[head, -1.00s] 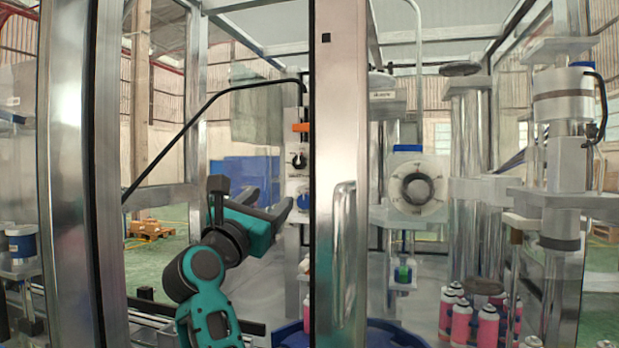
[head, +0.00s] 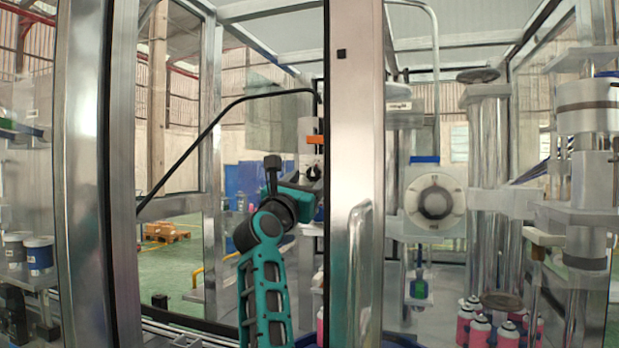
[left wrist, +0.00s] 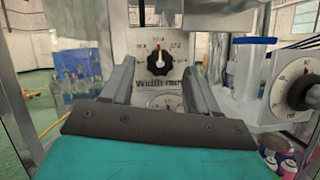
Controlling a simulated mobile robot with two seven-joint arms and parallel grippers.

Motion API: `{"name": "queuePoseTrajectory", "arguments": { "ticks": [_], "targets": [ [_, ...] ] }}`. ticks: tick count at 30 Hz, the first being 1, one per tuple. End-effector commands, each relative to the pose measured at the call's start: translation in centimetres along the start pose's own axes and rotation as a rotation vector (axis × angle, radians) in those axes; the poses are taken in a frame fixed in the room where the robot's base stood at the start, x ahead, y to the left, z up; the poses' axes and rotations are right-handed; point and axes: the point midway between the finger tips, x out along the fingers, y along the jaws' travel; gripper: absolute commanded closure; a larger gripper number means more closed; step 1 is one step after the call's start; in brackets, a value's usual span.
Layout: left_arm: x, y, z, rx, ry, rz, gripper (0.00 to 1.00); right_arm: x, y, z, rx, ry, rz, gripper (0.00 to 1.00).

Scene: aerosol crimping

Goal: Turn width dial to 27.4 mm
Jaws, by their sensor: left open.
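The width dial (left wrist: 158,61) is a black round knob with a white pointer on a white panel, with the words "Width (mm)" below it in the left wrist view. Its pointer points about straight up; the scale figures are too blurred to read. My left gripper (left wrist: 159,72) is open and empty, its two grey fingers reaching toward the panel, one on each side of the dial in the picture. I cannot tell whether they touch it. In the head view the left gripper (head: 308,190) is at the panel, just below the dial (head: 313,172). My right gripper is not in view.
A second dial (left wrist: 160,102) lies below, partly hidden by my gripper. Pink cans (head: 480,328) stand low right. A black bent bar (head: 215,125) crosses above my arm.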

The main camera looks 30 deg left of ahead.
Motion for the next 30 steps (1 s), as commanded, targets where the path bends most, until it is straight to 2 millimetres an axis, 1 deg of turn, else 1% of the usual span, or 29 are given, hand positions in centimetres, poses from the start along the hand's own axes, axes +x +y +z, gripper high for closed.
{"name": "queuePoseTrajectory", "arguments": {
  "ticks": [3,6,16,30],
  "targets": [
    [1.0,0.1,0.0,0.001,0.0,0.001,0.4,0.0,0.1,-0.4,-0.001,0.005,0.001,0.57],
    [1.4,0.1,0.0,0.001,0.0,0.001,0.4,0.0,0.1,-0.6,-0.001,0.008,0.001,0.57],
    [1.6,0.0,0.0,0.001,0.0,0.001,0.41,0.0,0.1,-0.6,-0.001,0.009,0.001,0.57],
    [1.5,0.0,0.0,0.001,0.001,0.001,0.86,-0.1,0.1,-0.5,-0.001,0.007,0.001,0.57]
  ]
}}
